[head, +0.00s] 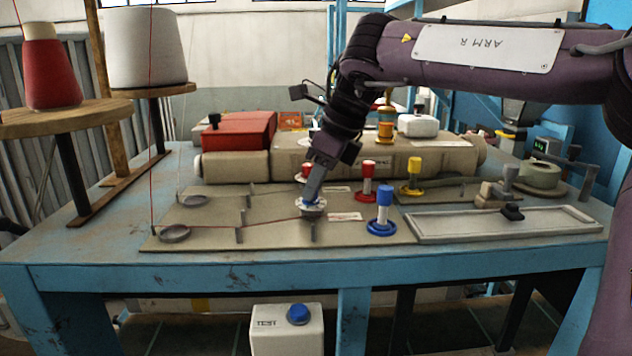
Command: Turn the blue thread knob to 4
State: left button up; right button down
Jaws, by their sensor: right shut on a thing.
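The blue thread knob (314,211) sits low on the beige plate (270,240) near the table's middle. A little blue and pale grey shows at it, and my gripper covers much of the rest. My right gripper (311,198) comes down over it from above, tilted, and is shut on it. Any numbers or pointer on the knob are too small or hidden to read. A white label (347,216) lies just right of the knob. A red knob (306,171) stands behind it, partly hidden by the gripper. My left gripper is not in view.
Right of the knob stand a blue-topped post (384,207), a red-topped post (367,182) and a yellow-topped post (414,176). A shallow grey tray (450,228) lies farther right. Red thread runs from the left through a ring (174,234). A beige machine body (400,158) blocks the back.

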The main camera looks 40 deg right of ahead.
dwell(0.3)
jog(key=c, duration=1.2)
grip_release()
jog(key=shift+c, duration=0.2)
jog(key=v, duration=0.7)
jog(key=shift+r, duration=0.35)
